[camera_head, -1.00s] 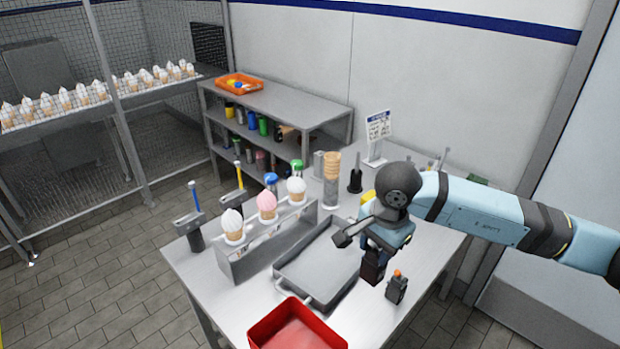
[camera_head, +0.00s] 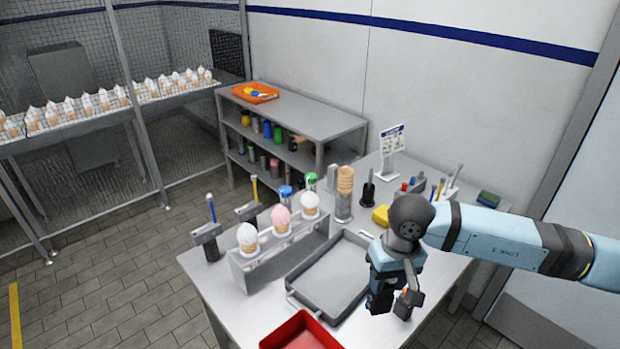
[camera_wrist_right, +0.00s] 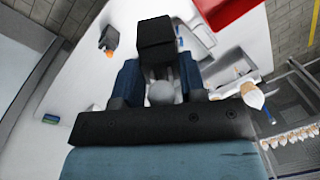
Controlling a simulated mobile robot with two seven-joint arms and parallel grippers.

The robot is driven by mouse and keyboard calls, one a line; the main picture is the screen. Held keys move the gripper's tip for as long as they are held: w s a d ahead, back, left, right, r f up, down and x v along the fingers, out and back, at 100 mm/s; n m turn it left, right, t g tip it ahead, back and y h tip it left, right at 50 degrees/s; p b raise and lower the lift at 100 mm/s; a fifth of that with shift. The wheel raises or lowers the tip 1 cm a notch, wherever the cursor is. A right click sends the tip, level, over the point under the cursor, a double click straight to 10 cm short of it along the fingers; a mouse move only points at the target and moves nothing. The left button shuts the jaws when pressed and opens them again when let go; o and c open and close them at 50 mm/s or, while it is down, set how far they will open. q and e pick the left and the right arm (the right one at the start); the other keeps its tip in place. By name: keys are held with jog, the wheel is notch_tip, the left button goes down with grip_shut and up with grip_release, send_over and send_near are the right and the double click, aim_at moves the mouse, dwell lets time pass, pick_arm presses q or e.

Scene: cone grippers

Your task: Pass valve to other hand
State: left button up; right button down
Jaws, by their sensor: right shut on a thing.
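My right gripper (camera_head: 392,285) hangs over the table's right front part and is shut. In the right wrist view its blue fingers (camera_wrist_right: 160,78) close around a grey rounded part of a dark, blocky piece, which I take as the valve (camera_wrist_right: 155,38). My left gripper is in neither view.
A grey tray (camera_head: 300,284) and a red bin (camera_head: 292,336) lie left of the gripper. A cone rack (camera_head: 244,273) stands further left. A small dark device with an orange tip (camera_wrist_right: 109,43) stands close by on the table.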

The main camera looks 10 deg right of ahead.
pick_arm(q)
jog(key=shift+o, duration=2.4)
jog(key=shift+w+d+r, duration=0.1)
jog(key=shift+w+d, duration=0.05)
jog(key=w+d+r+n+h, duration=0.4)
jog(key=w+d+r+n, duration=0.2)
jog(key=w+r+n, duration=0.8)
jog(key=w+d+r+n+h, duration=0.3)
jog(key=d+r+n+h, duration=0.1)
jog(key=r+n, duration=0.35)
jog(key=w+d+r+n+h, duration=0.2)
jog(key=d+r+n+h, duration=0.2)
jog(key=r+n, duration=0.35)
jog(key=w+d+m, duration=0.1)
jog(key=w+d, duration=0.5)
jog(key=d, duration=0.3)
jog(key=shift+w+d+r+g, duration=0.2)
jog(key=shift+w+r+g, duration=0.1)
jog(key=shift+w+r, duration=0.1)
pick_arm(e)
jog(key=w+a+r+n, duration=0.3)
jog(key=w+a+r, duration=0.2)
jog(key=a, duration=0.5)
jog(key=w+a+r+n, duration=0.4)
jog(key=a+r, duration=0.3)
jog(key=a, duration=0.3)
jog(key=shift+w+a+r+g, duration=0.2)
jog(key=shift+w+r+g, duration=0.2)
jog(key=shift+w, duration=0.25)
